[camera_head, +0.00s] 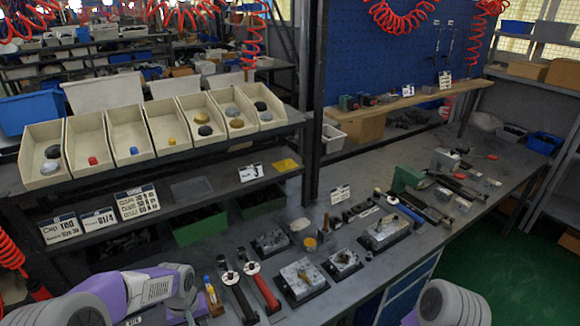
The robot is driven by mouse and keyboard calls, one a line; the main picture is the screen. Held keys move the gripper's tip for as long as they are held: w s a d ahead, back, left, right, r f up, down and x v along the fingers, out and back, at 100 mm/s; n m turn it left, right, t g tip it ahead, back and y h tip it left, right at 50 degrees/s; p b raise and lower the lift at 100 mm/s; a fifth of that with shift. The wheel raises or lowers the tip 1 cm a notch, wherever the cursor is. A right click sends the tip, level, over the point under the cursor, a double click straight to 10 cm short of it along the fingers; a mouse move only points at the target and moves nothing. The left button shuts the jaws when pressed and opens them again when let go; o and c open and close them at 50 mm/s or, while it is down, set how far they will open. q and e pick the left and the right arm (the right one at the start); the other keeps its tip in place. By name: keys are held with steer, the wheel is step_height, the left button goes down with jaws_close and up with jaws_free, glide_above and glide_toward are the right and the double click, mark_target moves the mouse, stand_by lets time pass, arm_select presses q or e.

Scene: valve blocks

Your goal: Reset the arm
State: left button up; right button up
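My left arm, purple and white, comes in at the bottom left and bends down near the table's front edge. Its gripper is out of view. Only a rounded link of my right arm shows at the bottom right, and its gripper is out of view too. Several metal valve blocks on dark bases stand on the workbench (420,250): a front one (300,277), one to its right (343,262), one behind (270,242) and one further right (384,231). I see no gripper touching any of them.
A red-handled tool (266,287) and a black-handled tool (238,292) lie beside my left arm. A shelf of cream bins (125,134) with small parts stands at the left. A green bin (261,201) is below it. A green device (407,178) stands at the right.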

arm_select(q)
steer(key=s+d+f+h+b, duration=0.1)
steer(key=s+d+f, duration=0.3)
steer(key=f, duration=0.4)
steer(key=s+d+f+m+h+b, duration=0.1)
steer(key=s+d+f, duration=0.4)
steer(key=f, duration=0.3)
steer(key=s+d+f+m+h+b, duration=0.1)
steer(key=s+d+f+h+b, duration=0.1)
steer(key=s+d+f, duration=0.3)
step_height(320, 180, down, 4)
steer(key=shift+s+d+r+t, duration=0.15)
steer(key=shift+d+t, duration=0.15)
steer(key=shift+d, duration=0.2)
arm_select(e)
steer(key=f, duration=0.2)
steer(key=w+f, duration=0.1)
steer(key=f, duration=0.1)
steer(key=shift+w+f, duration=0.15)
steer(key=shift+f, duration=0.05)
